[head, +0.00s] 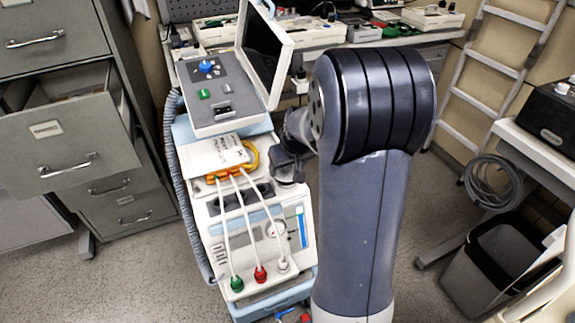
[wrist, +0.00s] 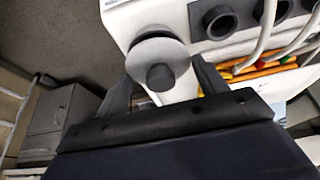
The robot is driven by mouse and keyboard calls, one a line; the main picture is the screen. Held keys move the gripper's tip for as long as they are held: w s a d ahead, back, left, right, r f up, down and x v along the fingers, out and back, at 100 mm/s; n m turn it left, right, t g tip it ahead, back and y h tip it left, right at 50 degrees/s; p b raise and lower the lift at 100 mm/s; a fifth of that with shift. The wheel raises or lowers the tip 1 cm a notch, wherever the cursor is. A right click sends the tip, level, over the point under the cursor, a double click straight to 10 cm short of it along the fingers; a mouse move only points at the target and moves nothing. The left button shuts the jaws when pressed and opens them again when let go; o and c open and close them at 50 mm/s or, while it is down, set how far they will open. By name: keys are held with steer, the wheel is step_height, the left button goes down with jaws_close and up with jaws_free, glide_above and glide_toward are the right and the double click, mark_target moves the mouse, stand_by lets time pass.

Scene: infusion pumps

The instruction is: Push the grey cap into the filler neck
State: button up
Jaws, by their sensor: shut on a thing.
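The grey cap (wrist: 158,52) is a round disc with a shorter dark stub facing the wrist camera. My gripper (wrist: 161,72) has one finger on each side of it and is shut on it. The cap is in front of the white machine's edge, and I cannot tell whether it touches the machine. Round dark openings (wrist: 219,21) show on the machine to the right of the cap. I cannot tell which one is the filler neck, or whether it is hidden behind the cap. In the head view my gripper (head: 289,169) is at the machine's right side, partly behind my arm.
The white machine (head: 252,218) carries white cables with green, red and white plugs, and a device with an open lid (head: 268,48). A filing cabinet (head: 62,135) with an open drawer stands left. A ladder (head: 493,85) and a bin (head: 492,265) are at right.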

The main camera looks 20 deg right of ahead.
steer(key=shift+f+b, duration=0.5)
steer(key=shift+f, duration=0.2)
steer(key=o, duration=1.2)
steer(key=p+v, duration=0.1)
steer(key=v, duration=0.9)
steer(key=shift+s+r, duration=0.2)
steer(key=shift+r, duration=0.15)
